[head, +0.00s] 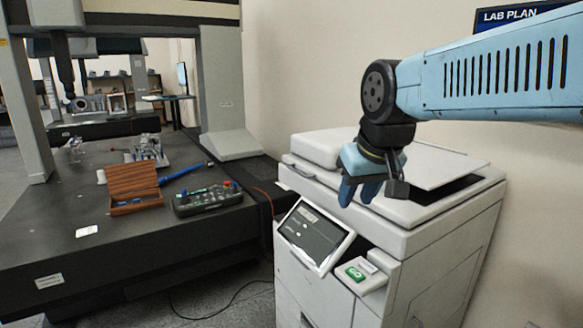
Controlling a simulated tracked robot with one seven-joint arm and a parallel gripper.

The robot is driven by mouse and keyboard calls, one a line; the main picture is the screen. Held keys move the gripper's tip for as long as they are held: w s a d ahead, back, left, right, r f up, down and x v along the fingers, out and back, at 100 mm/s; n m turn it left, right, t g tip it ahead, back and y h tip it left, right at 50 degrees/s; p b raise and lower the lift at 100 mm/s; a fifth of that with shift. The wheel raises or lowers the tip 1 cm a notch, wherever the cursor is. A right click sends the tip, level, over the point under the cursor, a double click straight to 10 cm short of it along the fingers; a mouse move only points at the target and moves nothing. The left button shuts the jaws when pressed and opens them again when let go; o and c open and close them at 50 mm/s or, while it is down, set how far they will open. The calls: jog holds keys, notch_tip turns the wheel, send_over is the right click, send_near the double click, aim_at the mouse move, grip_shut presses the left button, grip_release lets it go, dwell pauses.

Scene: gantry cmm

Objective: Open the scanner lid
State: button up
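The scanner (330,226) is a white floor-standing copier at the right, against the wall. Its white lid (440,167) is on top, partly hidden behind my gripper. A dark area (452,190) shows along the lid's right and front edge; I cannot tell how far the lid is raised, but it is not standing upright. My gripper (359,192) points down over the front of the scanner top, in front of the lid.
A tilted touch screen (315,236) and a small panel with a green button (356,273) are on the scanner's front. At left, a dark measuring table (150,245) holds a wooden box (134,187) and a control pendant (208,199). A cable lies on the floor.

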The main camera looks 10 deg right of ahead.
jog(key=w+r+g, duration=0.1)
jog(key=w+r, duration=0.5)
jog(key=w, duration=0.5)
jog(key=n+g+h, duration=0.2)
jog(key=n+g, duration=0.1)
jog(key=g, duration=0.1)
send_over(299, 172)
jog(key=a, duration=0.3)
notch_tip(299, 172, down, 3)
jog(key=shift+t, duration=0.3)
jog(key=d+f, duration=0.1)
jog(key=f, duration=0.3)
jog(key=d+f, duration=0.1)
jog(key=f, duration=0.8)
jog(key=shift+d, duration=0.4)
grip_shut()
